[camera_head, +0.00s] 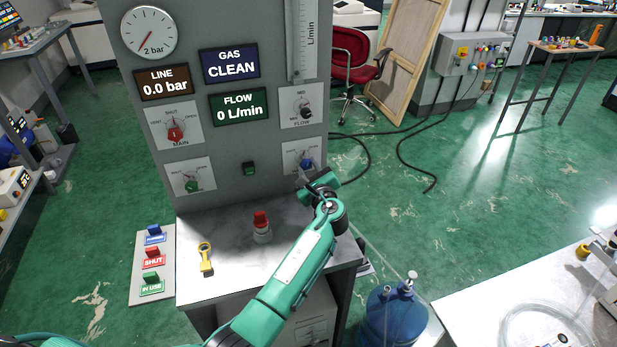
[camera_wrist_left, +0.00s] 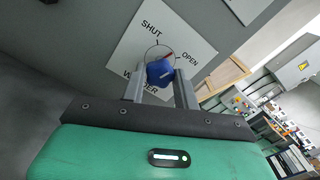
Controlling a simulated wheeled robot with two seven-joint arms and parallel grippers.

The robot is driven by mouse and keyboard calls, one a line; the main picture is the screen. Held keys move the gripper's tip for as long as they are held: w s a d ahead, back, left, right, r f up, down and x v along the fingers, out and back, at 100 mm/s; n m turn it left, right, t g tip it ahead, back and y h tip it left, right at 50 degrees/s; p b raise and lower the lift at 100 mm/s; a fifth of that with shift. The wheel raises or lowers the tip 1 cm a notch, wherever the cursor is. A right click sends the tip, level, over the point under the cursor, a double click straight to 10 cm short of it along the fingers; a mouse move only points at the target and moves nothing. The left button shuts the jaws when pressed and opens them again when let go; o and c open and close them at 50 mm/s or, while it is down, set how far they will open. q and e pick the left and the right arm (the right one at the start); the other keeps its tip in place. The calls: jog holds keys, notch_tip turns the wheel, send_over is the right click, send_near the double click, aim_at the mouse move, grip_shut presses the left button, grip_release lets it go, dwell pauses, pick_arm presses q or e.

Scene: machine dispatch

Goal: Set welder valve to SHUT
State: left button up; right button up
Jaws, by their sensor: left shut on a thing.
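The welder valve is a blue knob (camera_wrist_left: 160,71) on a white plate (camera_wrist_left: 122,52) marked SHUT, OPEN and WELDER in the left wrist view. My left gripper (camera_wrist_left: 160,78) is shut on this knob, one finger on each side. A small reddish mark by the knob lies on the side toward OPEN; its exact setting is hard to tell. In the head view the blue knob (camera_head: 306,163) is at the lower right of the grey panel (camera_head: 230,140), with my left gripper (camera_head: 314,178) at it. My right gripper is not in view.
The panel also carries the red MAIN knob (camera_head: 175,133), the black FLOW knob (camera_head: 305,111) and a green knob (camera_head: 193,186). A blue bottle (camera_head: 391,316) stands on the floor.

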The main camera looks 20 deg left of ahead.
pick_arm(q)
jog(key=n+b, duration=0.7)
jog(key=shift+f+b, duration=0.3)
jog(key=shift+b, duration=0.1)
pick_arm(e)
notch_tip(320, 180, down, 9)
pick_arm(q)
jog(key=n+b, duration=0.3)
jog(key=n, duration=0.1)
jog(key=shift+r+b, duration=0.1)
jog(key=shift+b, duration=0.3)
jog(key=shift+r+n+b, duration=0.15)
jog(key=shift+n+b, duration=0.55)
jog(key=shift+n, duration=0.2)
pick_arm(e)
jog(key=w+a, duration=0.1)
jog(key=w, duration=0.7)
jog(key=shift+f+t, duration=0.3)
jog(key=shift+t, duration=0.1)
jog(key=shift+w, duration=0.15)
pick_arm(q)
jog(key=o, duration=1)
jog(key=shift+c, duration=0.2)
